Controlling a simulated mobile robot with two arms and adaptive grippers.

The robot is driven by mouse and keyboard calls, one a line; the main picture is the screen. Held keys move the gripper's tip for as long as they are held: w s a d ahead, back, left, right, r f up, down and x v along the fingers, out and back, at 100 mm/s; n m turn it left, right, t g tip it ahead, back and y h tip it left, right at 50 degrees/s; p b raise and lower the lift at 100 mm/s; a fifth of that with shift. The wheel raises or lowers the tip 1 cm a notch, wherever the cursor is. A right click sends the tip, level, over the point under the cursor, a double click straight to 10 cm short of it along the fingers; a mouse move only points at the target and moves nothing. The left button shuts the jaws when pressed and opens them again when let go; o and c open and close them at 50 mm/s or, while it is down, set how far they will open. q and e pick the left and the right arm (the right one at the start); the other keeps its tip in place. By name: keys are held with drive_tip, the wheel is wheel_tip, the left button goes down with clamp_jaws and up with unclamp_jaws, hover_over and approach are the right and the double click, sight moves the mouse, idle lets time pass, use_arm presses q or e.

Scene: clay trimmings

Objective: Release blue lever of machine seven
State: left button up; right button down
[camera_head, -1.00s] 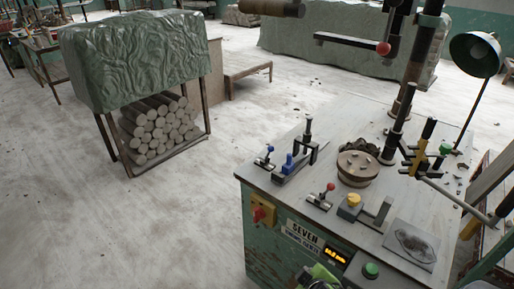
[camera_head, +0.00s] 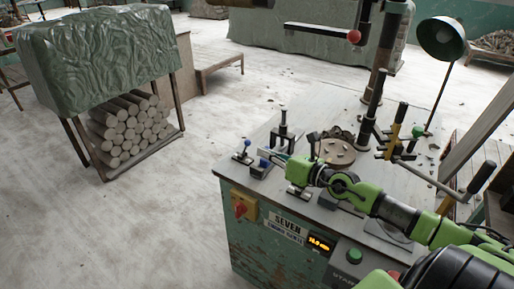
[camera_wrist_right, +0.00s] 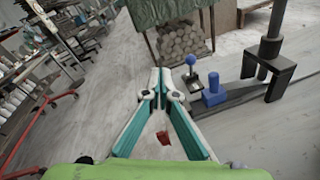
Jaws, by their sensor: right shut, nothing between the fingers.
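Machine seven (camera_head: 248,190) is a green cabinet with a pale worktop and a "SEVEN" label. A small lever with a blue knob (camera_head: 247,143) stands at the worktop's left edge; its knob also shows in the right wrist view (camera_wrist_right: 191,60). Beside it is a blue block (camera_head: 261,163), also in the right wrist view (camera_wrist_right: 214,91), by a black clamp frame (camera_head: 284,131). My right gripper (camera_head: 267,155) is shut and empty above the worktop, its fingertips close to the blue parts in the head view. In the wrist view its tips (camera_wrist_right: 161,72) point left of the blue knob, apart from it. My left gripper is not in view.
A round turntable (camera_head: 338,152), a black column (camera_head: 372,112) and a lamp (camera_head: 442,38) stand behind. A rack of clay logs (camera_head: 125,130) stands left across open floor.

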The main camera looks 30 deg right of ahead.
drive_tip(key=d+n+g, duration=0.1)
drive_tip(key=d+f+n+h, duration=0.1)
drive_tip(key=d, duration=0.1)
drive_tip(key=d+f+n+g, duration=0.1)
drive_tip(key=d, duration=0.1)
drive_tip(key=shift+w+d+n+g, duration=0.2)
drive_tip(key=shift+w+n+g, duration=0.1)
drive_tip(key=shift+n, duration=0.1)
drive_tip(key=shift+w, duration=0.1)
approach(246, 148)
drive_tip(key=shift+r+x, duration=0.15)
drive_tip(key=shift+x, duration=0.95)
drive_tip(key=shift+r+x, duration=0.2)
drive_tip(key=shift+x, duration=0.9)
drive_tip(key=shift+w+d+r, duration=0.1)
drive_tip(key=shift+w+d, duration=0.05)
drive_tip(key=shift+d, duration=0.05)
